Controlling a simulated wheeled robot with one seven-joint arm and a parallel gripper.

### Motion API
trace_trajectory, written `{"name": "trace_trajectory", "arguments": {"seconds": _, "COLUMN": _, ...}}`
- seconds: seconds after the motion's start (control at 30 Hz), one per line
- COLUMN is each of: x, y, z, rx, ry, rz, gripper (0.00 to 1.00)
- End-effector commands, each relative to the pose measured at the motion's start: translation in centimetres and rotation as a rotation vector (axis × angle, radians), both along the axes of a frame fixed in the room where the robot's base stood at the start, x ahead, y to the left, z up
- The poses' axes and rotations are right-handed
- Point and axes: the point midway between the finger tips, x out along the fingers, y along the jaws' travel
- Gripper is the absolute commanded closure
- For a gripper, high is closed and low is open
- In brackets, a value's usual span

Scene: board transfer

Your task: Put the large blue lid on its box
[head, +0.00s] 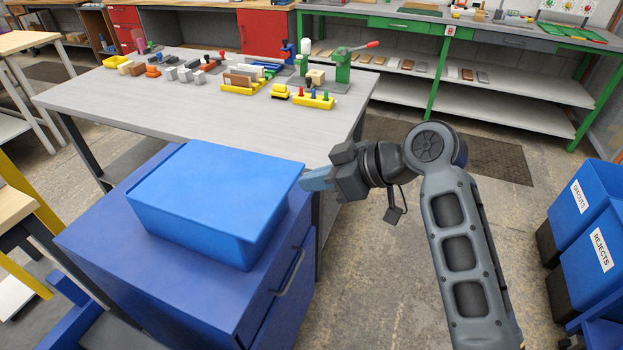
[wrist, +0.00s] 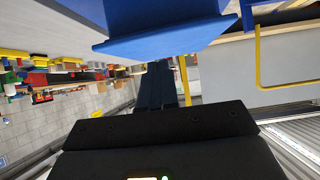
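The large blue lid (head: 220,190) lies on top of its blue box (head: 190,229) and covers the opening. In the head view it looks level, with its edges along the box walls. My gripper (head: 306,183) is at the right corner of the lid, just beside and slightly below its edge. In the wrist view the lid's edge (wrist: 165,45) is right ahead of the fingers (wrist: 157,68). The fingers look close together, with nothing seen between them. I cannot tell whether the tips touch the lid or box.
The box stands on a blue drawer cabinet (head: 100,245). Behind it, a grey workbench (head: 215,122) carries several small parts and a green press (head: 342,70). Blue reject bins (head: 590,250) stand at the right. The floor between my arm and the bins is clear.

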Motion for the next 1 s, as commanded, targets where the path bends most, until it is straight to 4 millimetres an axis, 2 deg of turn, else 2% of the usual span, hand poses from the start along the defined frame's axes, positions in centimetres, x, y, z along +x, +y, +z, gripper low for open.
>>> {"name": "trace_trajectory", "arguments": {"seconds": 0.1, "x": 0.5, "y": 0.2, "z": 1.3, "rx": -0.015, "ry": -0.01, "rz": 0.043, "gripper": 1.0}}
{"name": "trace_trajectory", "arguments": {"seconds": 0.2, "x": 0.6, "y": 0.2, "z": 1.4, "rx": -0.019, "ry": -0.011, "rz": 0.054, "gripper": 1.0}}
{"name": "trace_trajectory", "arguments": {"seconds": 1.0, "x": 0.9, "y": 1.1, "z": -1.9, "rx": -0.018, "ry": -0.011, "rz": 0.051, "gripper": 1.0}}
